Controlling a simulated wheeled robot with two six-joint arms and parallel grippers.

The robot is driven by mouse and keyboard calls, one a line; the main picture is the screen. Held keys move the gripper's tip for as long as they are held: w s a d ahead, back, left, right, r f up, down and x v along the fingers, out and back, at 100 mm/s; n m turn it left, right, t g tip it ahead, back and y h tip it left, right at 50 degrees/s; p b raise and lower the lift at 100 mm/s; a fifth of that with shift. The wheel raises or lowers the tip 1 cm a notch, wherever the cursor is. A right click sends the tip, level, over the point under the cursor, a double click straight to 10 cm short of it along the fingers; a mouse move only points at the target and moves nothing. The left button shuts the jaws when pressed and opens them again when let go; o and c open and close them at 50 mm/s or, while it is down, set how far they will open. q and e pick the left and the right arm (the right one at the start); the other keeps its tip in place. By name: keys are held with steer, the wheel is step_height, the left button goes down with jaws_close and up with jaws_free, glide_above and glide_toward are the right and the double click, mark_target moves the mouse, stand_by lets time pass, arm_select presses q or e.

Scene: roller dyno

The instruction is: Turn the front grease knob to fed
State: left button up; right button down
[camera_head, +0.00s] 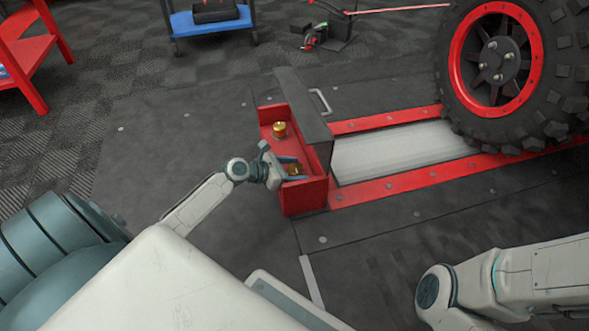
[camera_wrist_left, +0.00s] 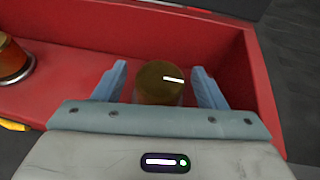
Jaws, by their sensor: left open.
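Two grease knobs sit in the red box at the end of the roller bed. The front knob (camera_wrist_left: 160,84) is brass-coloured with a white mark on its top, pointing right in the left wrist view. In the head view it shows only partly (camera_head: 294,168), behind my left gripper. The back knob (camera_head: 280,129) is amber; its edge also shows at the left of the wrist view (camera_wrist_left: 12,60). My left gripper (camera_wrist_left: 163,88) is open, with one blue-grey finger on each side of the front knob. Contact cannot be told. My right gripper is not visible.
The red box (camera_head: 305,196) has raised walls around the front knob. A dark cover with a metal handle (camera_head: 320,101) stands behind it. A big tyre with a red rim (camera_head: 497,62) rests on the rollers at the right. Open floor lies to the left.

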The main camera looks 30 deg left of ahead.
arm_select(q)
steer(key=c, duration=1)
